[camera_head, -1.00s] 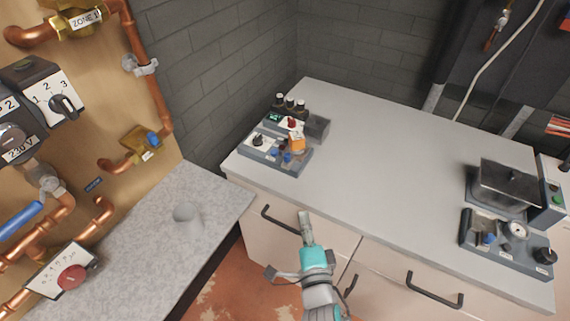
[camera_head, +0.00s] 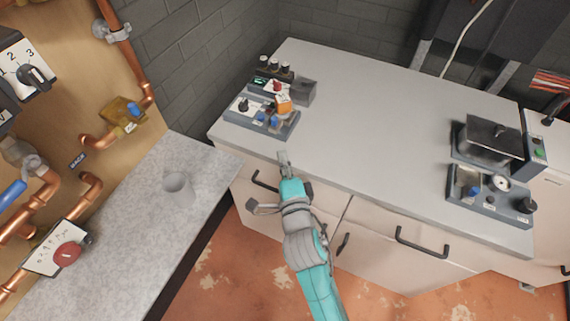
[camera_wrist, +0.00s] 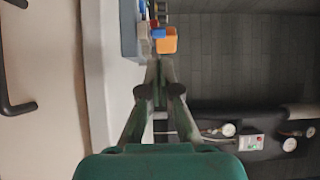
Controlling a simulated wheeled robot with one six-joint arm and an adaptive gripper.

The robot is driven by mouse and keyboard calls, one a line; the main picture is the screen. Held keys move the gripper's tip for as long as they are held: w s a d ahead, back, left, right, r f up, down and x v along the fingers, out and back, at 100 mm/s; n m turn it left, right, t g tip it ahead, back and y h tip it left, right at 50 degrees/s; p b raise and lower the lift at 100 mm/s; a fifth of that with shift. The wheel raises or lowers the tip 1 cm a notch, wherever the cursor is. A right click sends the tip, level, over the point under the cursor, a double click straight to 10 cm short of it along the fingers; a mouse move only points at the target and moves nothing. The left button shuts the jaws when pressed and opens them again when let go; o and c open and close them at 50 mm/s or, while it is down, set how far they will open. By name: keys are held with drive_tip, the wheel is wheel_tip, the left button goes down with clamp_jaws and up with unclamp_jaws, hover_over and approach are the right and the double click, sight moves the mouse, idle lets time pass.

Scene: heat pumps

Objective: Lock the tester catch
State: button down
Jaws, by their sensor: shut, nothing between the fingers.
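A grey bench unit (camera_head: 284,132) stands at the left end of the long counter. It carries a black knob, blue parts, a red knob (camera_head: 277,86) and an orange block (camera_head: 283,103). A second grey unit (camera_head: 489,206) with a gauge, a blue part and a black knob stands at the right end. I cannot tell which is the tester, and no catch can be made out. My gripper (camera_head: 284,157) is shut and empty at the counter's front edge, just in front of the left unit and apart from it. In the wrist view the orange block (camera_wrist: 167,41) shows beyond my fingertips (camera_wrist: 160,72).
The counter top (camera_head: 380,130) is clear between the units. A dark lidded box (camera_head: 490,140) stands behind the right unit. Drawer handles (camera_head: 420,241) stick out below the edge.

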sight(275, 123)
drive_tip(key=x, duration=0.9)
drive_tip(key=shift+w, duration=0.3)
